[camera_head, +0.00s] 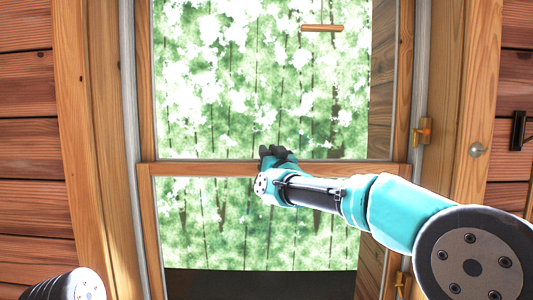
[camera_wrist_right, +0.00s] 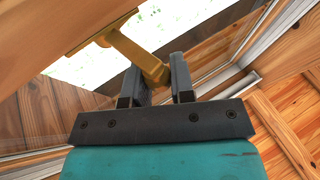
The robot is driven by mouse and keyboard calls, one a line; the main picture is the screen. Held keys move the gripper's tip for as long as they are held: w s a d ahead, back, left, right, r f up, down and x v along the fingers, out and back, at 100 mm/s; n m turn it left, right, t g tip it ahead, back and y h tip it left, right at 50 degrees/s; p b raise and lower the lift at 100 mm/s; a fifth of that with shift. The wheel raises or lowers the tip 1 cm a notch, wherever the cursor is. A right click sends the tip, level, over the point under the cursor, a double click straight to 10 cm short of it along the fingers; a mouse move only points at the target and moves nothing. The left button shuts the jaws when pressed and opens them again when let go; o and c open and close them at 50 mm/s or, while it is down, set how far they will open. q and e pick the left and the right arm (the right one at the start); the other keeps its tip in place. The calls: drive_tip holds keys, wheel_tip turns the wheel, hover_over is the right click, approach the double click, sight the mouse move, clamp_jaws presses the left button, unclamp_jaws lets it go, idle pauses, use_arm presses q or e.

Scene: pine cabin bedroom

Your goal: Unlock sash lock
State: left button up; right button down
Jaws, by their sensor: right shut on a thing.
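The brass sash lock (camera_wrist_right: 128,46) shows in the right wrist view, fixed to the wooden sash rail, with its lever reaching down between my gripper's fingers. My right gripper (camera_wrist_right: 156,75) is shut on the lever's end, with a dark finger on each side. In the head view my right gripper (camera_head: 275,154) is at the middle of the window's meeting rail (camera_head: 200,169), and it hides the lock there. My left gripper is out of view; only a part of my left arm shows at the lower left corner.
Wooden jambs (camera_head: 104,150) flank the window. A brass fitting (camera_head: 423,132) and a round knob (camera_head: 478,150) are on the right side, with a black bracket (camera_head: 518,131) on the wall. A wooden bar (camera_head: 322,28) hangs before the upper pane.

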drive_tip(key=shift+s+d+n+g+y, duration=0.1)
drive_tip(key=shift+d+n+g+y, duration=0.15)
drive_tip(key=shift+n+g+y, duration=0.5)
drive_tip(key=shift+d+n+g+y, duration=0.25)
drive_tip(key=shift+n+g+y, duration=0.15)
drive_tip(key=shift+y, duration=0.7)
drive_tip(key=shift+s+d+n+g+y, duration=0.1)
drive_tip(key=shift+d+n+g+y, duration=0.15)
drive_tip(key=shift+n+g+y, duration=0.5)
drive_tip(key=shift+d+y, duration=0.1)
drive_tip(key=shift+y, duration=0.6)
drive_tip(key=c, duration=1)
unclamp_jaws()
drive_tip(key=v, duration=1.7)
drive_tip(key=shift+s+d+r, duration=0.15)
drive_tip(key=shift+d, duration=0.05)
